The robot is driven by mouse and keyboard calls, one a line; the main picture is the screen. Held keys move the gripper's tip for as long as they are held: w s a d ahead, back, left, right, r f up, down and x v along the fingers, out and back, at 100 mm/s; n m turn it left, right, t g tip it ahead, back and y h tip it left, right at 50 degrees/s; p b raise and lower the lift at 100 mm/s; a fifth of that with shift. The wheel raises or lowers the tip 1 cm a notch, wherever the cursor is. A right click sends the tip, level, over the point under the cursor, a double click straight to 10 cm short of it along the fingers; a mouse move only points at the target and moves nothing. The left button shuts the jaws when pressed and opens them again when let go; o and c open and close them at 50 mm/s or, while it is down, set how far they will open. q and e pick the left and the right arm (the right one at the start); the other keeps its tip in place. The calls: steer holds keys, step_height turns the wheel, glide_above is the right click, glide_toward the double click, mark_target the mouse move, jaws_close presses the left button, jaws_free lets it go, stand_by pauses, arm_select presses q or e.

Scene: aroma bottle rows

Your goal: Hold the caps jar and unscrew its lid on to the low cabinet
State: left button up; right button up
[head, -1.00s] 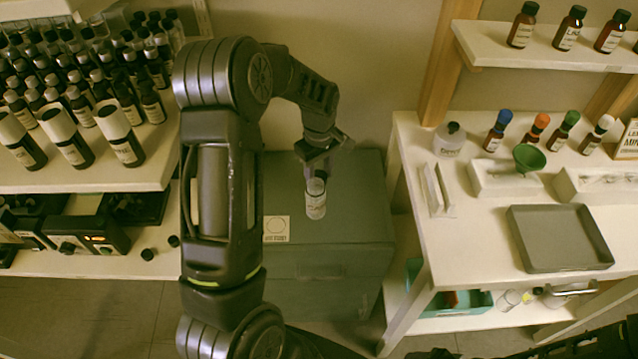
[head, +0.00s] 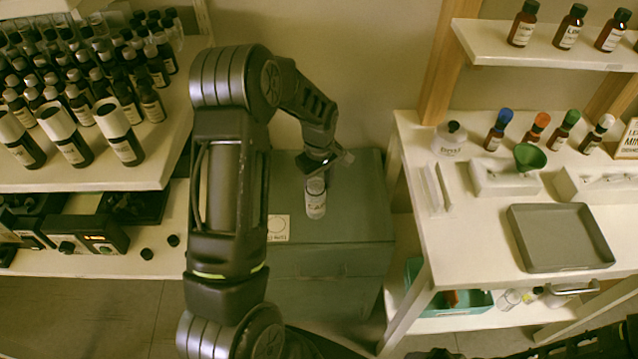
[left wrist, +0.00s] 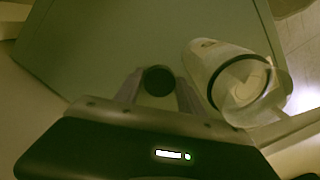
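The caps jar (head: 316,204), pale with a printed label, stands upright on the grey-green low cabinet (head: 345,262). In the left wrist view the jar (left wrist: 215,62) is beside the right finger, outside the grip, with a dark ring and a clear, uncapped-looking top towards the camera. My left gripper (head: 318,166) is close above or behind the jar. In the left wrist view a small dark round piece (left wrist: 158,81), perhaps the lid, shows between the fingertips of my left gripper (left wrist: 158,90). Whether the fingers press on it is unclear. My right gripper is not seen.
A square card (head: 278,229) lies on the cabinet left of the jar. Shelves of dark bottles (head: 75,150) stand at the left. At the right, a white table (head: 480,235) carries a grey tray (head: 560,238) and a green funnel (head: 529,157). The cabinet's front top is clear.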

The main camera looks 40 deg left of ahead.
arm_select(q)
steer(key=shift+o, duration=1.4)
steer(key=shift+r, duration=0.2)
step_height(320, 180, up, 12)
